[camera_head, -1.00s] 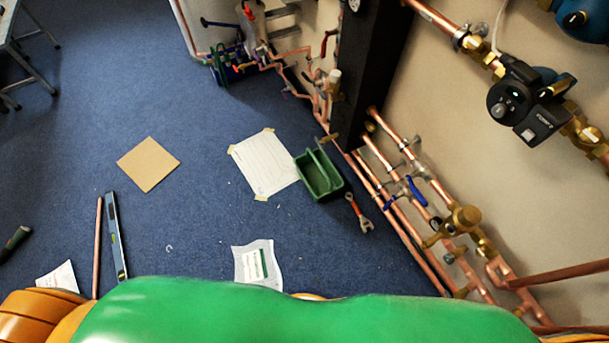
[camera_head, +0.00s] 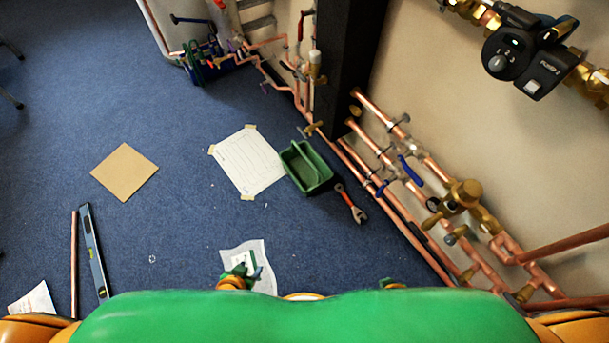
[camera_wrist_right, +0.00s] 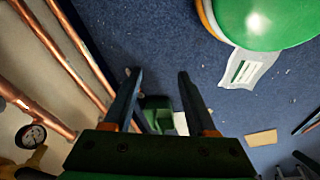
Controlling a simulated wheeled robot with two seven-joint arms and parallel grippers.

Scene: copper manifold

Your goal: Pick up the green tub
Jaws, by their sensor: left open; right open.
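The green tub (camera_head: 306,167) is an open, rectangular bin on the blue floor, beside a taped white sheet and near the wall pipes. My left gripper (camera_head: 241,271) shows at the lower middle of the head view, open, well short of the tub and over a bagged leaflet. Only a small part of my right gripper (camera_head: 393,283) shows at the bottom edge there. In the right wrist view my right gripper (camera_wrist_right: 158,74) is open and empty. The tub (camera_wrist_right: 157,103) shows beyond and between its fingers, apart from them, partly hidden by the gripper body.
Copper pipes (camera_head: 400,185) with valves run along the wall right of the tub. The taped sheet (camera_head: 247,162), cardboard square (camera_head: 124,172) and spirit level (camera_head: 94,252) lie left. Floor between tub and grippers is mostly clear.

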